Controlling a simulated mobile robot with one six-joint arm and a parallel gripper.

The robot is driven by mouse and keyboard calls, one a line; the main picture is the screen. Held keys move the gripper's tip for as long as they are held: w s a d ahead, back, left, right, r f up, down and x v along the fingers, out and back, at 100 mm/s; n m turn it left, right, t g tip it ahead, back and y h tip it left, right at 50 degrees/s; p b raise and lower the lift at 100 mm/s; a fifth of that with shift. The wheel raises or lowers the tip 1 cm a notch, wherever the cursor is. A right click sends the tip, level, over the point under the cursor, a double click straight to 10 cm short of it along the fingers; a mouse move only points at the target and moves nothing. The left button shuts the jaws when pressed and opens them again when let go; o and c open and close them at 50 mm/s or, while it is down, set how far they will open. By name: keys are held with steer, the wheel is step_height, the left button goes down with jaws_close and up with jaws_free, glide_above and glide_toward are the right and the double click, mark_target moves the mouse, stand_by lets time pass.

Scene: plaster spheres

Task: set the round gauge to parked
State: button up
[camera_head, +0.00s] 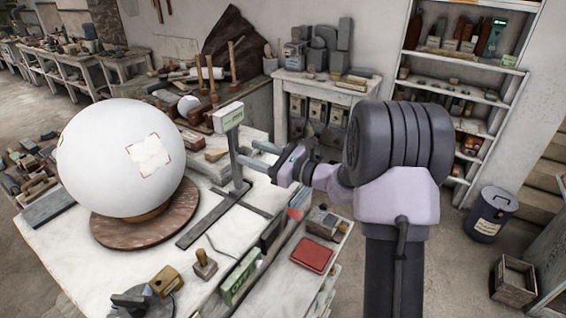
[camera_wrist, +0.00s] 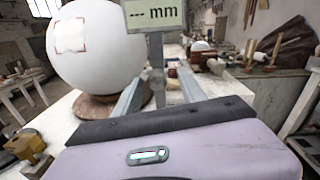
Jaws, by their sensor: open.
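The gauge (camera_head: 228,117) is a pale box with a display on a grey upright post, with a dark crossed foot on the white table. In the wrist view its display (camera_wrist: 154,14) reads "--- mm". A large white plaster sphere (camera_head: 110,155) sits on a round brown board (camera_head: 140,232) left of the gauge; it also shows in the wrist view (camera_wrist: 95,65). My gripper (camera_head: 250,153) is open beside the post, below the display box. In the wrist view the post stands between the fingers; I cannot tell whether they touch it.
The white table (camera_head: 80,270) holds a gold block (camera_head: 166,281), a small stamp-like tool (camera_head: 204,263) and a green box (camera_head: 240,277) near its front. A red pad (camera_head: 312,255) lies at the right. Shelves (camera_head: 455,95) and a dark bin (camera_head: 491,213) stand beyond my arm.

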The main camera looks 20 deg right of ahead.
steer(key=v, duration=1.2)
steer(key=shift+s, duration=0.2)
steer(key=shift+d, duration=0.1)
steer(key=s+a+f+n+g+b, duration=0.35)
steer(key=s+a+n+g, duration=0.2)
steer(key=a, duration=0.45)
steer(key=s+a+f+n+g+b, duration=0.35)
steer(key=s+a+n, duration=0.3)
steer(key=a, duration=0.25)
steer(key=s+f+n+h+b, duration=0.3)
steer(key=s+n+h+b, duration=0.1)
steer(key=s+n, duration=0.1)
steer(key=s+d+f+n+h+b, duration=0.1)
steer(key=s+f+n+h+b, duration=0.3)
steer(key=s, duration=0.4)
steer(key=shift+s+d+n+h, duration=0.15)
steer(key=shift+s+n+h, duration=0.2)
steer(key=shift+n, duration=0.35)
